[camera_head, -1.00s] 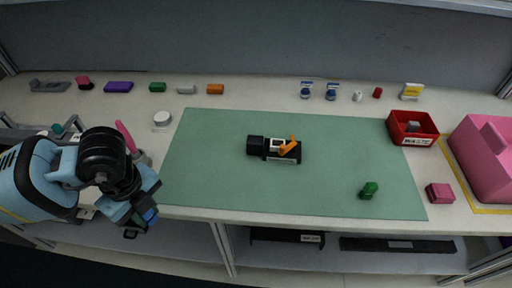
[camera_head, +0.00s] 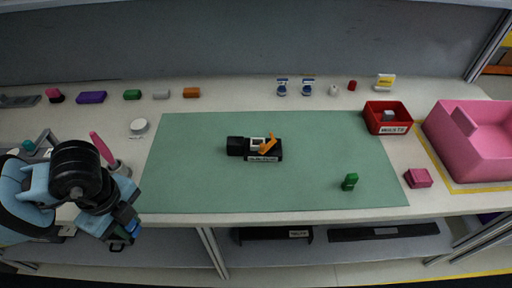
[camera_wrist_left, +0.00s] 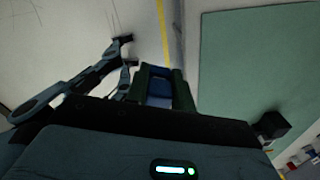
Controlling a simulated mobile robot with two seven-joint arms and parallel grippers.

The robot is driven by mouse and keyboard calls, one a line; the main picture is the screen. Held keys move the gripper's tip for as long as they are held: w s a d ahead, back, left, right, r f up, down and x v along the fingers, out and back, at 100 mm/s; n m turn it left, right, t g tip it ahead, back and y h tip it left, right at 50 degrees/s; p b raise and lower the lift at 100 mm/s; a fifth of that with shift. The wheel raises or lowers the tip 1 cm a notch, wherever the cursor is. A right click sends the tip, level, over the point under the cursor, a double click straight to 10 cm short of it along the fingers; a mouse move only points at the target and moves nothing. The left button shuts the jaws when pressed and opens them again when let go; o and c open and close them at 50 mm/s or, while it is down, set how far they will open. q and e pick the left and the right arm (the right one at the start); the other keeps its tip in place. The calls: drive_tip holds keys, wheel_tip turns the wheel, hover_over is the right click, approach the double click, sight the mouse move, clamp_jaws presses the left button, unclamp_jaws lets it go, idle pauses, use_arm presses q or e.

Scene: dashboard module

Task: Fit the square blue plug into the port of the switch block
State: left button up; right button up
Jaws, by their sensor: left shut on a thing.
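My left gripper (camera_head: 125,224) is shut on the square blue plug (camera_head: 133,225) at the left, in front of the table's front edge. The wrist view shows the blue plug (camera_wrist_left: 160,88) between the fingers of the left gripper (camera_wrist_left: 163,80). The fingers hide part of the plug. The black switch block (camera_head: 235,146), with a white-framed part and an orange lever (camera_head: 268,143), lies on the green mat, well to the right of and beyond the gripper. A black block end (camera_wrist_left: 271,125) shows on the mat in the wrist view. My right gripper is not in view.
The green mat (camera_head: 200,185) is mostly clear. A green piece (camera_head: 350,182) stands at its right front. A red bin (camera_head: 387,117), a magenta block (camera_head: 418,178) and a big pink container (camera_head: 470,140) are on the right. A cup with a pink tool (camera_head: 118,167) is near my left arm.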

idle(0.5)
use_arm(q)
drive_tip(key=m, duration=0.5)
drive_tip(key=shift+w+d+r+m, duration=0.3)
drive_tip(key=shift+w+d+r, duration=0.05)
drive_tip(key=w+d+r+n+p, duration=0.1)
drive_tip(key=w+d+r+n, duration=0.1)
drive_tip(key=n, duration=1.2)
drive_tip(key=w+d+r+n, duration=0.2)
drive_tip(key=r+n, duration=0.1)
drive_tip(key=n, duration=1)
drive_tip(key=shift+d+r+n+p, duration=0.3)
drive_tip(key=shift+d+n+p, duration=0.05)
drive_tip(key=shift+n, duration=0.05)
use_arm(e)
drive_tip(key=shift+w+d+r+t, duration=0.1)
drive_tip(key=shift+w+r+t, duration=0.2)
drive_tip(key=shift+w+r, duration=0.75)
use_arm(q)
drive_tip(key=shift+w, duration=0.1)
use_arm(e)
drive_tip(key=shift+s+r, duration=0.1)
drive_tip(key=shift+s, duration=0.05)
